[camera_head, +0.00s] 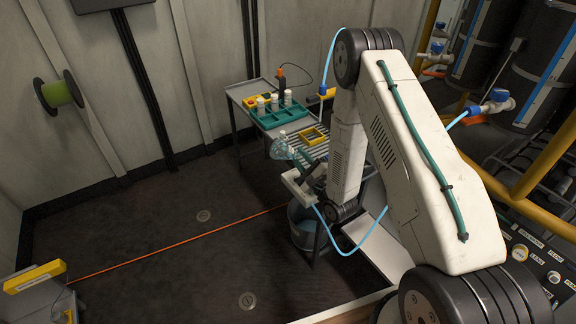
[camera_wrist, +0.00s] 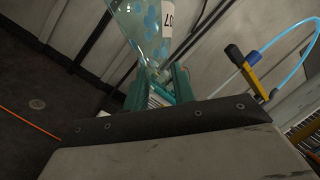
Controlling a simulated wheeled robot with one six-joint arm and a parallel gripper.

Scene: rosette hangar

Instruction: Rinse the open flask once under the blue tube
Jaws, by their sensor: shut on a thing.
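My gripper (camera_head: 296,160) is shut on a clear flask (camera_head: 281,148) and holds it in the air in front of the bench. In the wrist view the flask (camera_wrist: 147,28) has blue patches and a white label, and its narrow part sits between the teal fingers (camera_wrist: 158,84). The flask looks tilted; its mouth is not clear. A light blue tube (camera_head: 331,57) hangs down to a dark blue end beside a yellow piece, to the right of and above the flask. The tube also shows at the right in the wrist view (camera_wrist: 296,62), apart from the flask.
A bench (camera_head: 241,93) carries a teal tray (camera_head: 268,121) with white bottles and a yellow frame (camera_head: 304,137). A grey bucket (camera_head: 302,232) stands below my gripper. Another light blue hose loops (camera_head: 345,252) near my arm. An orange line (camera_head: 180,245) crosses the open floor at left.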

